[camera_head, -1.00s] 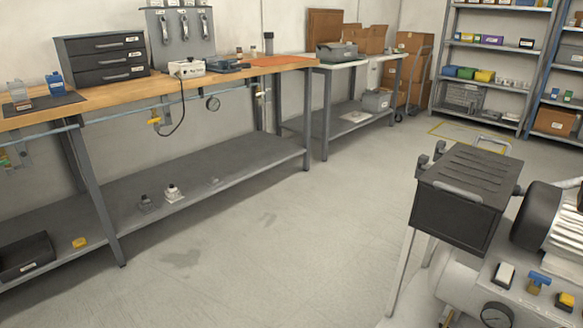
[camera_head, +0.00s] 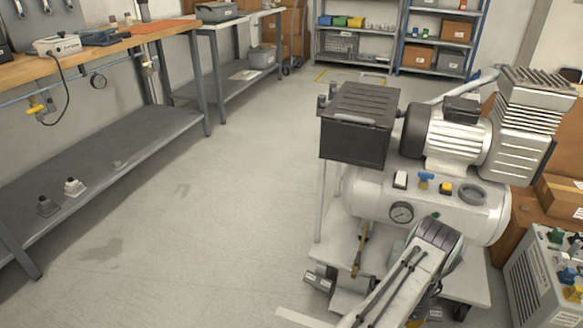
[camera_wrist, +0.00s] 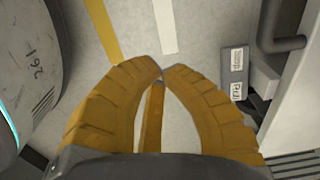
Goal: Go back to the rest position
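My gripper (camera_wrist: 160,74) shows in the wrist view with its ribbed yellow fingers curved inward and their tips together. I see nothing held at the tips. A narrow yellow strip (camera_wrist: 153,118) shows between the fingers; I cannot tell whether it is part of the gripper. In the head view my arm reaches up from the bottom in front of the compressor (camera_head: 485,215), and the gripper itself is hidden there. The compressor has a white tank, a black box and a ribbed motor.
A long workbench (camera_head: 105,62) with a lower shelf runs along the left. Shelving (camera_head: 400,55) stands at the back. A grey crate (camera_head: 525,285) and cardboard boxes (camera_head: 560,195) are at right. The floor (camera_head: 215,230) between bench and compressor is clear. A labelled grey part (camera_wrist: 234,72) is near my gripper.

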